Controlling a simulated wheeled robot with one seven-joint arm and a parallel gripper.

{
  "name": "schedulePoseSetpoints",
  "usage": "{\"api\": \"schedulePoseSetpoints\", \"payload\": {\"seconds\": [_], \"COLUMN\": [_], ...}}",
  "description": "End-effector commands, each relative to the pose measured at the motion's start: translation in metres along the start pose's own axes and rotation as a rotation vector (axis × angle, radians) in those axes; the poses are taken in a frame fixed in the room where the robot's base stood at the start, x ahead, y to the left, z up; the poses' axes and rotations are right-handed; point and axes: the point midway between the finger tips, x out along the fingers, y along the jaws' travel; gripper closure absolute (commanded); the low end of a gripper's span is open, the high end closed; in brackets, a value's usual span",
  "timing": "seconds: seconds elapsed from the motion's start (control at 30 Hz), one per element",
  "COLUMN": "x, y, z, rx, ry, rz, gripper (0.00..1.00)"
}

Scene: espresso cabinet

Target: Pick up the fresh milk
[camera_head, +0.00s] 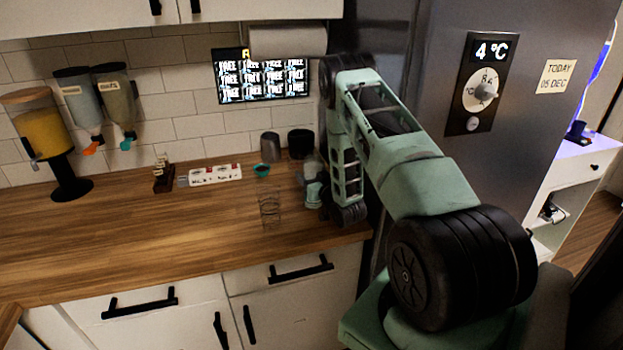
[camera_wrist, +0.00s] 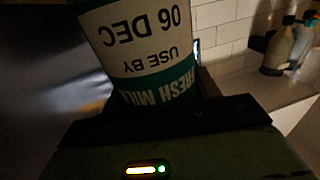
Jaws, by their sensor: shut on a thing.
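The fresh milk (camera_wrist: 135,45) fills the upper middle of the wrist view. It is a rounded white container with a green band. Its print appears upside down and reads "FRESH MILK" and "USE BY 06 DEC". My gripper (camera_wrist: 165,108) is shut on the milk, with its dark jaw part across the label's lower edge in the picture. The fingertips are mostly hidden by the milk and the dark light. In the head view my arm reaches over the right end of the counter beside the fridge; a pale, greenish shape there is too small to tell as milk or gripper.
The wooden counter (camera_head: 140,240) is mostly clear at left and front. A power strip (camera_head: 215,175), a teal cup (camera_head: 262,171) and dark canisters (camera_head: 300,143) stand toward the back. The grey fridge (camera_head: 440,120) rises close on the right. Bottles (camera_wrist: 278,50) show at right in the wrist view.

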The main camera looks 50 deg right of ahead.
Motion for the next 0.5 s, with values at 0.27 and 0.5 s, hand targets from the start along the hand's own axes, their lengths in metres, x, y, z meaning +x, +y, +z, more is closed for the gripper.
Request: {"api": "schedulePoseSetpoints", "payload": {"seconds": [0.27, 0.5], "x": [0.001, 0.0], "y": [0.0, 0.0], "z": [-0.021, -0.042], "rx": [-0.001, -0.002], "ry": [0.006, 0.005], "rz": [-0.001, 0.0], "gripper": [0.77, 0.77]}}
